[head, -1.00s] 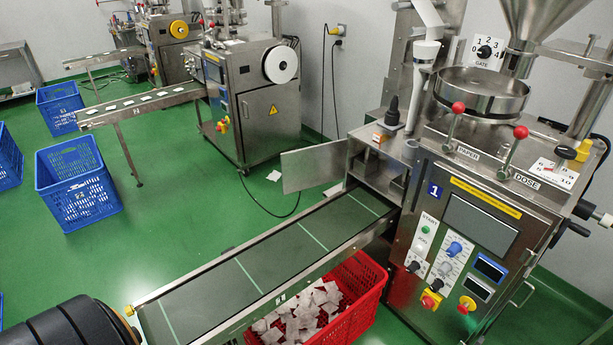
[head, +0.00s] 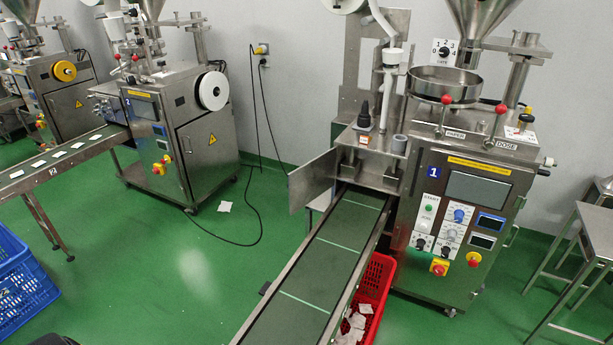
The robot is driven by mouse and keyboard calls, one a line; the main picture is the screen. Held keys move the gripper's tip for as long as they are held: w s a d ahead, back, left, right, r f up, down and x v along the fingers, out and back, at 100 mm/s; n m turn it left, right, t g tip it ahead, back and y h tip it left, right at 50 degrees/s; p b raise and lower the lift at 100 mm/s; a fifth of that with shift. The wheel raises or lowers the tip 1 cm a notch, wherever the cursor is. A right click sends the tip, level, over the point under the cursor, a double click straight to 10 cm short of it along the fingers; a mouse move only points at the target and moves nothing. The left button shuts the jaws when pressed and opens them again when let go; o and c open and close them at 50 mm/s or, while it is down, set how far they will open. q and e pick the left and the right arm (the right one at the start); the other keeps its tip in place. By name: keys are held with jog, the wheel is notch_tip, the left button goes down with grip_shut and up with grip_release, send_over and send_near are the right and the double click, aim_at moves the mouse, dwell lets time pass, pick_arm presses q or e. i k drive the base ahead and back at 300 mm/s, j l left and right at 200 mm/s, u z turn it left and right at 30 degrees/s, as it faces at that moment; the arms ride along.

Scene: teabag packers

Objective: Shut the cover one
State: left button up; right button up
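Machine 1 (head: 465,195) stands right of centre, with a blue "1" label on its front panel. A flat grey metal cover (head: 314,182) stands swung out on the left side of machine 1, beside the top end of its conveyor. The opening next to it, under the small shelf, is exposed. Neither of my grippers is in view, so neither is at the cover.
The conveyor (head: 325,260) of machine 1 runs toward the bottom of the picture. A red crate (head: 378,285) with teabags is at its right. Blue crates (head: 25,290) are at lower left. A metal table (head: 590,225) stands at right. Green floor left of the conveyor is mostly clear.

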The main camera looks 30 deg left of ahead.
aim_at(308, 182)
jog(key=j+z, duration=0.15)
jog(key=j, duration=0.5)
jog(key=j+z, duration=0.15)
jog(key=j, duration=0.45)
jog(key=j+z, duration=0.15)
jog(key=j, duration=0.5)
jog(key=k+j+z, duration=0.1)
jog(key=j, duration=0.5)
jog(key=k+j+z, duration=0.15)
jog(key=j, duration=0.45)
jog(key=i+j, duration=0.15)
jog(key=j, duration=0.3)
jog(key=i+j+z, duration=0.1)
jog(key=j, duration=0.4)
jog(key=i+j, duration=0.1)
jog(key=j, duration=0.35)
jog(key=i+j+z, duration=0.1)
jog(key=j, duration=0.4)
